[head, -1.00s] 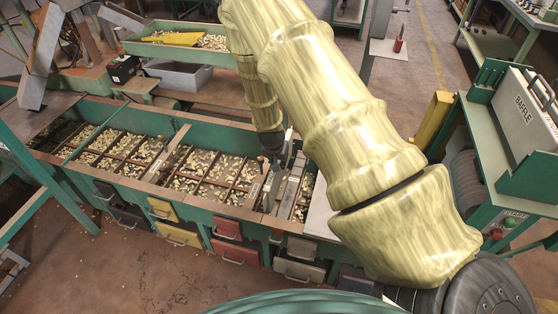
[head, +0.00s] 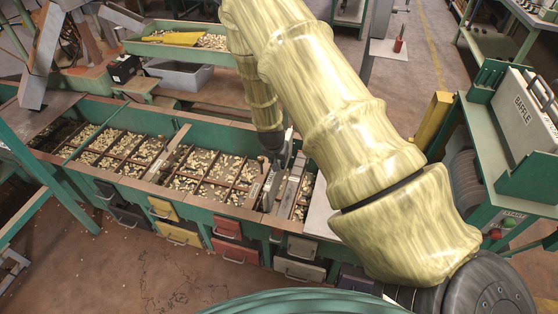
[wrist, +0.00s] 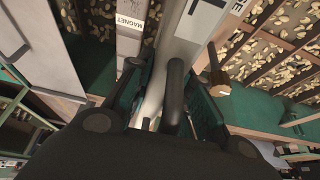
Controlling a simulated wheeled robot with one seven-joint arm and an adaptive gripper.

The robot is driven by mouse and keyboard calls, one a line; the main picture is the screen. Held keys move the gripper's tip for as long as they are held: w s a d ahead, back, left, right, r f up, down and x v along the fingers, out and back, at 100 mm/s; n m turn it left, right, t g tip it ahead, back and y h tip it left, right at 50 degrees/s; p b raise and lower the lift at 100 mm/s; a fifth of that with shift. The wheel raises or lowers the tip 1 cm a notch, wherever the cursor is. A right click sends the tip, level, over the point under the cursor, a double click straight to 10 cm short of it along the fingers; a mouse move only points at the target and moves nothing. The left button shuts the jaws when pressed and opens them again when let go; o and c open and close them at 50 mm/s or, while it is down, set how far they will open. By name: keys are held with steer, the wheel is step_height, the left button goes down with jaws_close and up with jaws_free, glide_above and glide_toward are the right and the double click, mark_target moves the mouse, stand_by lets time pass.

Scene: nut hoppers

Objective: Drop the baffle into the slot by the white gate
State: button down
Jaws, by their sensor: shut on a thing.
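My gripper (head: 275,160) is over the right end of the long green hopper. In the wrist view, my gripper (wrist: 168,98) is shut around the dark handle of a pale grey plate, the baffle (wrist: 186,48), which has a dark letter on its face. Its lower edge is hidden, so I cannot tell whether it is in a slot. The white gate (head: 302,247) is on the hopper front, right of the red gates, below and right of my gripper. The slot itself is not clear in either view.
Beside the baffle lies a block marked MAGNET (wrist: 130,22). Wooden dividers split the nut-filled hopper (head: 190,222) into bins. A large panel marked BAFFLE (head: 520,108) stands on the green bench at right. A grey tub (head: 180,76) is behind the hopper.

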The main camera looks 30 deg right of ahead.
steer(key=shift+f, duration=0.45)
steer(key=shift+f+b, duration=0.45)
steer(key=shift+f, duration=0.25)
steer(key=shift+f, duration=0.3)
steer(key=shift+f+b, duration=0.6)
steer(key=shift+f, duration=0.5)
steer(key=shift+f, duration=0.35)
steer(key=shift+f+b, duration=0.6)
steer(key=shift+f, duration=0.45)
steer(key=shift+f+b, duration=0.3)
steer(key=shift+f, duration=0.4)
steer(key=c, duration=1.2)
jaws_free()
